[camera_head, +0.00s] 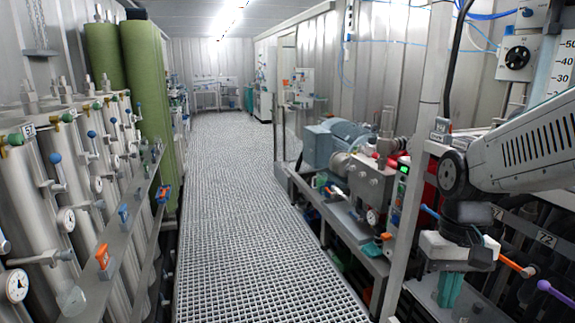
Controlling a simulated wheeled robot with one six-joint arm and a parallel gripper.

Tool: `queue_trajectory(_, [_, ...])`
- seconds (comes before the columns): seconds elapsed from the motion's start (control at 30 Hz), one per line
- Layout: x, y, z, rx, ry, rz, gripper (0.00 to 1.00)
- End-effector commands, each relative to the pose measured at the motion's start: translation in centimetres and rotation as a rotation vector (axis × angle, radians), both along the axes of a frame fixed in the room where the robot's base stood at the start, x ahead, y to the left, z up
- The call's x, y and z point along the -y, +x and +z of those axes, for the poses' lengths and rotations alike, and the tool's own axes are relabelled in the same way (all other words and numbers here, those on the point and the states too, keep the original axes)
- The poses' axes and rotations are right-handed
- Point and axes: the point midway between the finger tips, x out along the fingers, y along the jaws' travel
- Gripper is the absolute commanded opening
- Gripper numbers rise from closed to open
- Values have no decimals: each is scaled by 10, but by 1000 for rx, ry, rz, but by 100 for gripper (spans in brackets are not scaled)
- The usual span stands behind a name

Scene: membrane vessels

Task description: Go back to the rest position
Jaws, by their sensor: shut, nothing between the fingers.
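My arm comes in from the right edge and bends down at its wrist. My gripper (449,291) hangs below it at the lower right, pointing down. Its teal fingers are together below a white body, with nothing seen between them. It is in front of the bench with the pumps, near an orange-handled lever (518,266) and a purple-handled lever (555,293) to its right. Whether the fingers touch anything below cannot be told.
A grated walkway (235,220) runs clear down the middle. A pump bench (345,225) and a metal post (412,185) stand left of my gripper.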

Motion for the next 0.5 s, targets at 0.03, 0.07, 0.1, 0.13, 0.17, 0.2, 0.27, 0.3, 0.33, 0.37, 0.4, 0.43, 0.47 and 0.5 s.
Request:
queue_trajectory(0.03, [-1, -22, 9, 5, -4, 19, 0])
queue_trajectory(0.07, [-1, -34, 13, 6, -6, 28, 0])
queue_trajectory(0.1, [-1, -50, 17, 10, -10, 39, 0])
queue_trajectory(0.13, [-1, -61, 20, 15, -13, 45, 0])
queue_trajectory(0.17, [-2, -71, 23, 25, -16, 49, 0])
queue_trajectory(0.2, [-2, -83, 26, 42, -21, 53, 0])
queue_trajectory(0.27, [-2, -97, 30, 77, -27, 59, 0])
queue_trajectory(0.3, [-2, -104, 33, 106, -31, 62, 0])
queue_trajectory(0.33, [-3, -108, 35, 127, -32, 63, 0])
queue_trajectory(0.37, [-3, -112, 38, 147, -32, 65, 0])
queue_trajectory(0.4, [-4, -115, 41, 173, -33, 66, 0])
queue_trajectory(0.43, [-4, -117, 44, 191, -34, 68, 0])
queue_trajectory(0.47, [-4, -118, 47, 210, -34, 68, 0])
queue_trajectory(0.5, [-4, -119, 52, 231, -35, 68, 0])
